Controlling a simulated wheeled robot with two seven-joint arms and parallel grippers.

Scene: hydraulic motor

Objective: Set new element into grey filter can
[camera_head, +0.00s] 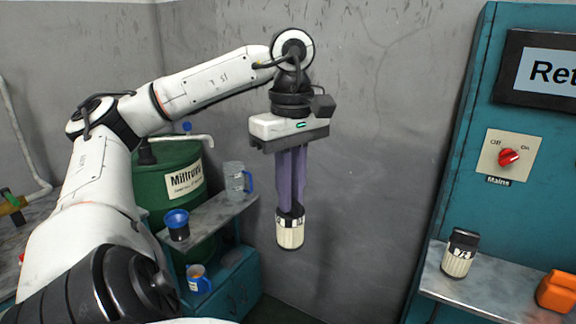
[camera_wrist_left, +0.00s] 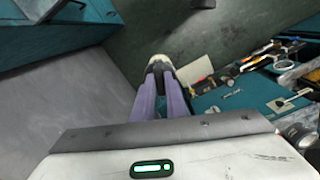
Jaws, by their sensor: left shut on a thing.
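My left gripper (camera_head: 291,210) points straight down with its purple fingers shut on a cream filter element (camera_head: 290,234) with a dark top band. The element hangs upright in the air, clear of the surfaces. The wrist view also shows the element (camera_wrist_left: 157,61) beyond the fingertips. A second, similar cream element (camera_head: 459,257) with a black top stands on the right metal shelf. I cannot clearly identify the grey filter can in either view. My right gripper is out of view.
A green drum (camera_head: 170,187), a clear jug (camera_head: 236,183), a blue funnel (camera_head: 178,224) and a mug (camera_head: 198,280) are at the left. An orange object (camera_head: 557,291) is on the right shelf (camera_head: 490,290) by the teal panel (camera_head: 520,225). Tools lie on a teal surface (camera_wrist_left: 235,97).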

